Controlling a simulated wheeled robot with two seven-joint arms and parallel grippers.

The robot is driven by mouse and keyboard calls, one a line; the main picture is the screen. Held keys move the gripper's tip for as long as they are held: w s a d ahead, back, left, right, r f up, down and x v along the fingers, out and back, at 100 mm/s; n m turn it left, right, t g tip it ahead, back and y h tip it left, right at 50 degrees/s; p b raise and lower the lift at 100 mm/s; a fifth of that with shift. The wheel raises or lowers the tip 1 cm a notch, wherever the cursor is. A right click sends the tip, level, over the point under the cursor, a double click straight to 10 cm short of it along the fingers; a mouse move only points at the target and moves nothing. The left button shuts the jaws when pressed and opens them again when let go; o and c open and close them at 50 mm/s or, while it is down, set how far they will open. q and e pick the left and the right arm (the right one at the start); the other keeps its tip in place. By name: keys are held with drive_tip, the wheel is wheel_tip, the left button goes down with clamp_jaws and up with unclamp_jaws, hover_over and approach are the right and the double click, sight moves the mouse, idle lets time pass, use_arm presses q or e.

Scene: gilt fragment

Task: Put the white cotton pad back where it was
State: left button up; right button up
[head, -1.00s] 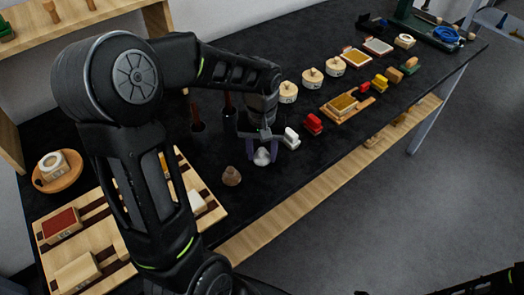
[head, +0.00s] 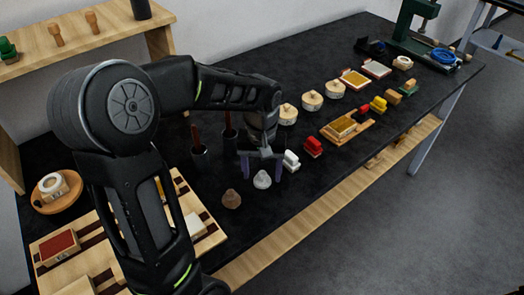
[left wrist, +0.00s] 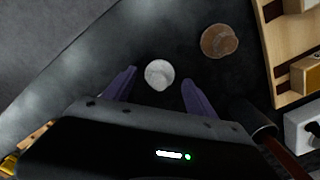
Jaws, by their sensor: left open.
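The white cotton pad (head: 262,180), small, round and pale with a knob-like top, stands upright on the black table top. In the left wrist view the pad (left wrist: 159,75) shows between and just beyond the two purple fingertips, with dark gaps on both sides. My left gripper (head: 261,172) is open and empty, its fingers on either side of the pad and not touching it. A brown pad (head: 231,199) of similar shape stands to its left, and it also shows in the left wrist view (left wrist: 220,41). My right gripper is out of view.
Dark cups with red handles (head: 197,140) stand behind on the left. A striped wooden board (head: 210,232) lies at the front left. The table's front edge is near the pad.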

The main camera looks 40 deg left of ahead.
sight(262, 172)
use_arm(q)
wheel_tip(262, 172, up, 10)
drive_tip(key=shift+r, duration=0.25)
idle(2.5)
